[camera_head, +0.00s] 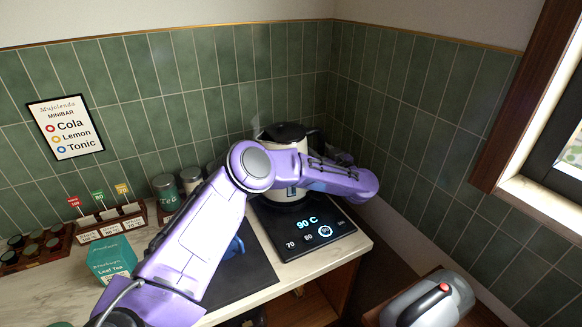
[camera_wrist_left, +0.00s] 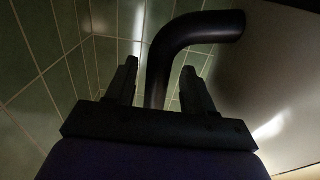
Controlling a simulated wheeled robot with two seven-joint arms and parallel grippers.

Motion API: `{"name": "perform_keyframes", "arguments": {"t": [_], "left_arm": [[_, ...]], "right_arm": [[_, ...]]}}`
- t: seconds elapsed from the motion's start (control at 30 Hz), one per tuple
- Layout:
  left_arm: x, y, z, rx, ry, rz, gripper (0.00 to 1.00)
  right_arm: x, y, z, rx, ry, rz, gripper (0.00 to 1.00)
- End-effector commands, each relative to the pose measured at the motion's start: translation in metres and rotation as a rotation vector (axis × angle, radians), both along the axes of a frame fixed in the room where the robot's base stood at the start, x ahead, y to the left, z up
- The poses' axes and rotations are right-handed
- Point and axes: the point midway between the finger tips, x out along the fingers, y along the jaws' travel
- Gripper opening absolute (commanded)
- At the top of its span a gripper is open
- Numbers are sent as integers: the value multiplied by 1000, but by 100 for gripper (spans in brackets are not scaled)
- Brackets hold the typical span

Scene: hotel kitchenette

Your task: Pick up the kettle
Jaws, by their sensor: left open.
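The kettle (camera_head: 277,196) is cream with a black lid and a black handle. It stands upright at the back corner of the counter, behind my purple left arm, which hides its middle. My left gripper (camera_head: 338,158) is at the kettle's right side, by the handle, and is small and partly hidden there. In the left wrist view my left gripper (camera_wrist_left: 160,70) is open, with the black handle (camera_wrist_left: 158,75) passing between its two fingers. I cannot tell whether either finger touches it. The kettle's pale body (camera_wrist_left: 275,75) fills the right of that view. My right gripper is not in view.
A black panel (camera_head: 268,238) with a lit 90 C display lies in front of the kettle. Canisters (camera_head: 166,190), small labelled racks (camera_head: 110,222) and a teal tea box (camera_head: 112,262) stand left. Tiled walls close off the back and right. A grey rounded object (camera_head: 425,303) is low right.

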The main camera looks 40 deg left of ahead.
Motion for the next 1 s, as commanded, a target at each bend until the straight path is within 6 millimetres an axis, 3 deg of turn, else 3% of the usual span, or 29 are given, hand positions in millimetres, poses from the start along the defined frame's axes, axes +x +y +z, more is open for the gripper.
{"name": "perform_keyframes", "arguments": {"t": [0.1, 0.27, 1.0], "left_arm": [[0, -1, 0, 0, 0, -1, 50], [0, -1, 0, 0, 0, -1, 0], [0, 0, 0, 2, 1, 0, 0]], "right_arm": [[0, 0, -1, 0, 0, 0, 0], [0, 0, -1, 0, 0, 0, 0], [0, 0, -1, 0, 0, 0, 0]]}}
